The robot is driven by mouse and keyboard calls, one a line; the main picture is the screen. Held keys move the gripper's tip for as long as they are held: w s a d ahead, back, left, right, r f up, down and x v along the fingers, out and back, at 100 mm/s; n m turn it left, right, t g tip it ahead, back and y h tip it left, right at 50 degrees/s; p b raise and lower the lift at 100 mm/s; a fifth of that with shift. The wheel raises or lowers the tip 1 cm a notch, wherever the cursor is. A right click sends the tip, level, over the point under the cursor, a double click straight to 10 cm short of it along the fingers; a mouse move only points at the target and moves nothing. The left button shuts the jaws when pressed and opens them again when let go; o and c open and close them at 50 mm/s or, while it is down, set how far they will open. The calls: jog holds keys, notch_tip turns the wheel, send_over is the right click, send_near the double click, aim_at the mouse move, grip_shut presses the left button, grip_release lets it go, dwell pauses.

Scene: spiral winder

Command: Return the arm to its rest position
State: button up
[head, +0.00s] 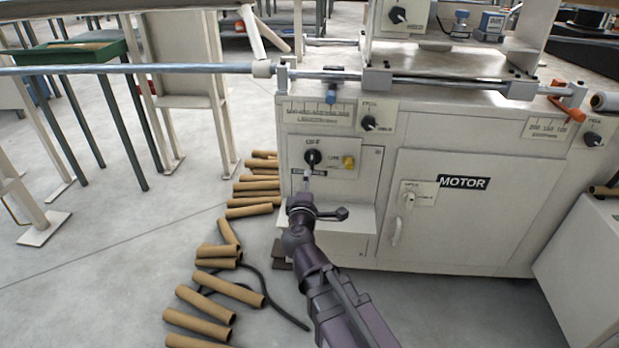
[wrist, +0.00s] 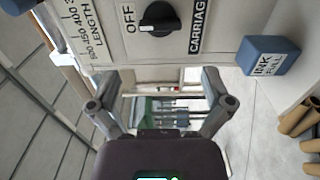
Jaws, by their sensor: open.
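My gripper (head: 306,188) is at the end of my purple-grey arm, in front of the white machine cabinet (head: 470,225) in the head view. It is just below the black knob (head: 312,157) under the OFF label. In the wrist view my gripper (wrist: 160,76) has its two fingers spread wide, with nothing between them. The black knob (wrist: 160,18) is beyond the fingertips, and its white mark lies on the OFF side. A gap shows between the knob and the fingers in the wrist view. The exact distance cannot be told.
A blue block marked INK FULL (wrist: 263,56) is close to the right finger in the wrist view. Cardboard tubes (head: 228,288) lie on the floor left of my arm. A long metal bar (head: 140,69) sticks out left from the machine.

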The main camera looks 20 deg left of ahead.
jog(key=shift+s+d, duration=0.1)
jog(key=shift+s, duration=0.3)
jog(key=w+d+f+m+g+h+p, duration=0.2)
jog(key=d+m+h, duration=0.15)
jog(key=d, duration=0.55)
jog(key=w+d+f+m+g+h+p, duration=0.1)
jog(key=d+m+g+h, duration=0.2)
jog(key=d+m, duration=0.35)
jog(key=w+d+f+m+g+h+p, duration=0.2)
jog(key=d+m+h, duration=0.1)
jog(key=d, duration=0.8)
jog(key=s+d+f+m+g+y+p, duration=0.3)
jog(key=s+d+m+g+y+p, duration=0.4)
jog(key=s+d+g, duration=0.55)
notch_tip(320, 180, up, 38)
jog(key=w+d+t+h+p, duration=0.1)
jog(key=t+p, duration=0.1)
jog(key=p, duration=3.4)
jog(key=shift+w+d+f+m, duration=0.25)
jog(key=shift+d+m, duration=0.05)
jog(key=shift+m, duration=0.1)
jog(key=shift+h, duration=0.25)
